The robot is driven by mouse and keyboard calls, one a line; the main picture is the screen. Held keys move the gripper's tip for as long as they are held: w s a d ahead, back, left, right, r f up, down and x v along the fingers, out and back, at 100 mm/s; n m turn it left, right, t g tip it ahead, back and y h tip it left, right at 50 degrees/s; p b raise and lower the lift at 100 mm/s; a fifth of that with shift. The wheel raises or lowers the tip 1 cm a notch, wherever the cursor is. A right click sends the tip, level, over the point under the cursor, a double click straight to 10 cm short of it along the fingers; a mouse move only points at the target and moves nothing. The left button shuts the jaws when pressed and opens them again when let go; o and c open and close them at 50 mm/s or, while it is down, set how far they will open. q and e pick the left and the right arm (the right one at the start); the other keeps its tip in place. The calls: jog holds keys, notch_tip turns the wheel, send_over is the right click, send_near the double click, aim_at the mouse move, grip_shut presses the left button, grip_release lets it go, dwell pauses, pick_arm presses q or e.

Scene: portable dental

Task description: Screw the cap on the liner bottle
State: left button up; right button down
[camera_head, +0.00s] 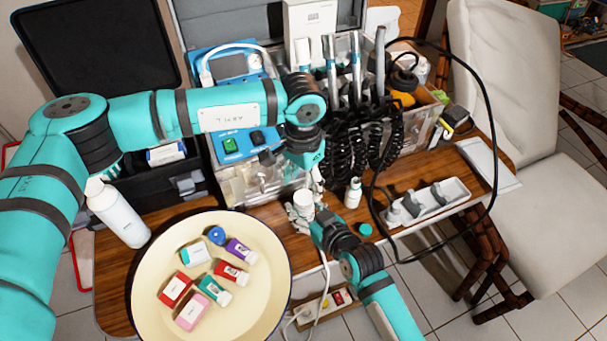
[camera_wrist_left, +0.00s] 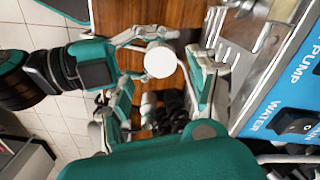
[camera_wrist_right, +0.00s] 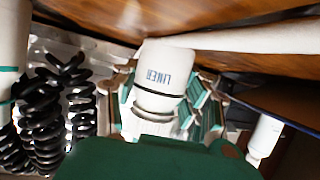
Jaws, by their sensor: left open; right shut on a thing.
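The white liner bottle (camera_head: 303,199) is held upright above the table's front edge, and its lettering shows upside down in the right wrist view (camera_wrist_right: 166,74). My right gripper (camera_head: 307,214) is shut on it from the side. In the left wrist view the bottle's flat, round white top (camera_wrist_left: 160,61) faces the camera. I cannot tell whether that top is a separate cap or how it is seated. My left gripper (camera_head: 312,182) is open just above, pointing down, with its fingers spread to either side of the top. A round teal cap-like piece (camera_head: 364,229) lies on the table.
A small white bottle (camera_head: 353,193) stands to the right. Black coiled cords (camera_head: 365,140) hang behind it from the blue dental unit (camera_head: 232,143). A round cream tray (camera_head: 262,285) with several small boxes and bottles is at front left. A white holder (camera_head: 430,205) stands right.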

pick_arm(q)
jog(key=n, duration=0.7)
jog(key=shift+r+n, duration=0.2)
jog(key=shift+n, duration=0.1)
jog(key=n, duration=0.4)
jog(key=shift+r+n, duration=0.15)
jog(key=shift+n, duration=0.25)
jog(key=n, duration=0.7)
jog(key=shift+d+r, duration=0.1)
jog(key=shift+r, duration=0.1)
jog(key=n, duration=0.5)
jog(key=shift+r+n, duration=0.1)
jog(key=shift+n, duration=0.2)
jog(key=n, duration=0.5)
jog(key=shift+r, duration=0.2)
jog(key=n, duration=0.7)
jog(key=shift+r+n, duration=0.2)
jog(key=shift+n, duration=0.1)
jog(key=n, duration=0.4)
jog(key=shift+r+n, duration=0.1)
jog(key=shift+n, duration=0.3)
jog(key=n, duration=0.6)
jog(key=shift+r+n, duration=0.2)
jog(key=shift+n, duration=0.2)
